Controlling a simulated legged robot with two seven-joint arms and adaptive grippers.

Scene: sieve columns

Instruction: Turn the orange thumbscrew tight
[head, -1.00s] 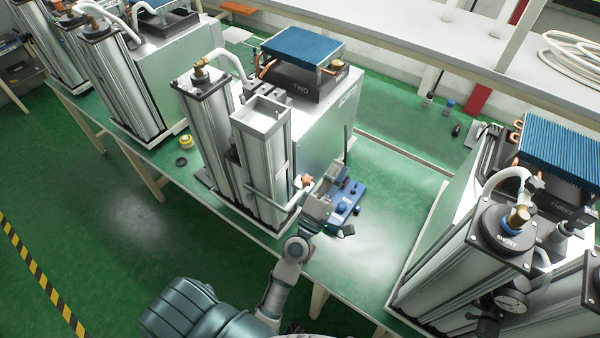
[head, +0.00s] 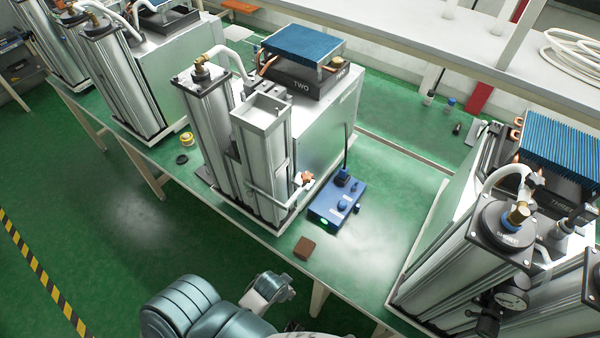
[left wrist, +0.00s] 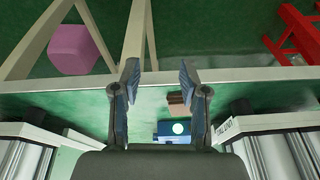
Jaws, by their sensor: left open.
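The orange thumbscrew (head: 307,177) sits on a pale clamp low on the front right of the silver sieve column (head: 262,160) of unit TWO. I cannot tell from here how tight it is. My left gripper (left wrist: 160,78) is open and empty in the left wrist view, with its two dark fingers apart. In the head view my left arm is folded back at the bottom, off the table, well apart from the thumbscrew. The thumbscrew cannot be made out in the left wrist view. My right gripper is in neither view.
A blue box (head: 337,205) with knobs and a lit green lamp stands right of the thumbscrew. A small brown block (head: 304,248) lies near the table's front edge. Unit THREE's columns (head: 490,250) stand at the right.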

